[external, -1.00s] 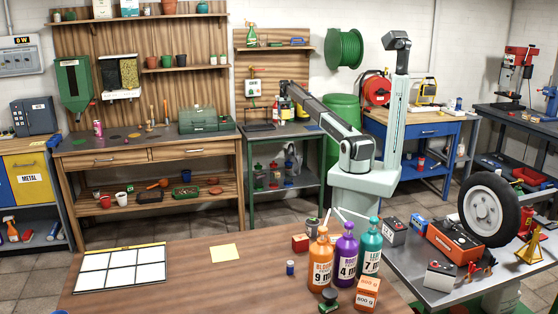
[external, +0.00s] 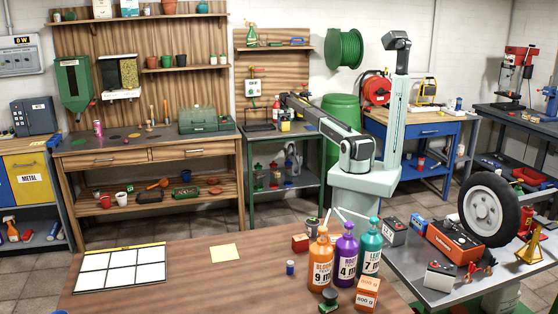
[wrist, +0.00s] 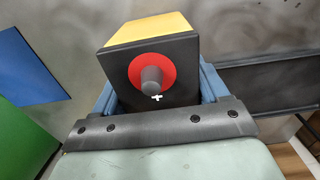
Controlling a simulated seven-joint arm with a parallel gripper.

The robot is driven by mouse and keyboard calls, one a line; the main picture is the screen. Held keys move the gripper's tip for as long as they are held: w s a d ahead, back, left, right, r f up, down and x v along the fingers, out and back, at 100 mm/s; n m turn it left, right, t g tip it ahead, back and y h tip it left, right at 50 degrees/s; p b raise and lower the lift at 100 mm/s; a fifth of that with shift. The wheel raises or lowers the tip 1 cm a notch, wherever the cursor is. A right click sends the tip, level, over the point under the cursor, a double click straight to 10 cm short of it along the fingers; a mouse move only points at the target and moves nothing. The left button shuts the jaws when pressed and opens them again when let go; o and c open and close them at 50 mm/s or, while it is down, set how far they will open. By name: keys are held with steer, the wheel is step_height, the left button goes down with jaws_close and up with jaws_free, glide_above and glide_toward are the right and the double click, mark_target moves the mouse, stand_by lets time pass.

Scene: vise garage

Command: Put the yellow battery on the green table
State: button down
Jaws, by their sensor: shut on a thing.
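The yellow battery (wrist: 150,68) fills the middle of the wrist view. It has a yellow side and a black end with a red ring, a grey terminal and a plus mark. The blue fingers of my gripper (wrist: 158,92) are shut on it, one at each side. In the external view my gripper (external: 283,110) is small, over the green table (external: 262,136) at the back, with a bit of yellow (external: 284,126) below it. The table has a green frame and a grey top. I cannot tell whether the battery touches the top.
A dark tray (wrist: 268,85) lies right of the battery. A blue flat patch (wrist: 25,70) and a green surface (wrist: 22,140) are at the left.

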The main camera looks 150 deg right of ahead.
mark_target(284, 119)
stand_by(0.3)
jaws_free()
steer(key=shift+f, duration=0.1)
step_height(284, 119, up, 12)
steer(key=shift+r, duration=0.15)
stand_by(0.5)
